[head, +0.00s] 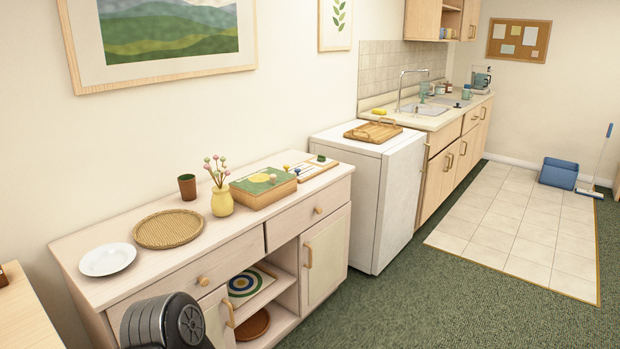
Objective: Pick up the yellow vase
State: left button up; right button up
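The yellow vase (222,202) stands upright on top of the wooden sideboard (160,218), with several thin stems (215,171) bearing pink and pale green buds in it. It is between a round woven mat and a green-topped box. Part of my own arm, dark and rounded, shows at the bottom left in front of the sideboard, well apart from the vase. Neither gripper's fingers can be seen.
A brown cup (187,187) stands just behind the vase. The woven mat (168,229) and a white plate (107,260) lie to its left. The green-topped box (263,189) is close on its right. Green carpet (400,310) lies open at the right of the sideboard.

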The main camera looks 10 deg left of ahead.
aim_at(222, 203)
jog(key=i+u, duration=0.2)
jog(key=i, duration=0.3)
jog(key=i+l+u, duration=0.2)
jog(key=i, duration=0.35)
jog(key=i+l+u, duration=0.2)
jog(key=i, duration=0.3)
jog(key=i+l+u, duration=0.2)
jog(key=i+l, duration=0.15)
jog(key=i, duration=0.1)
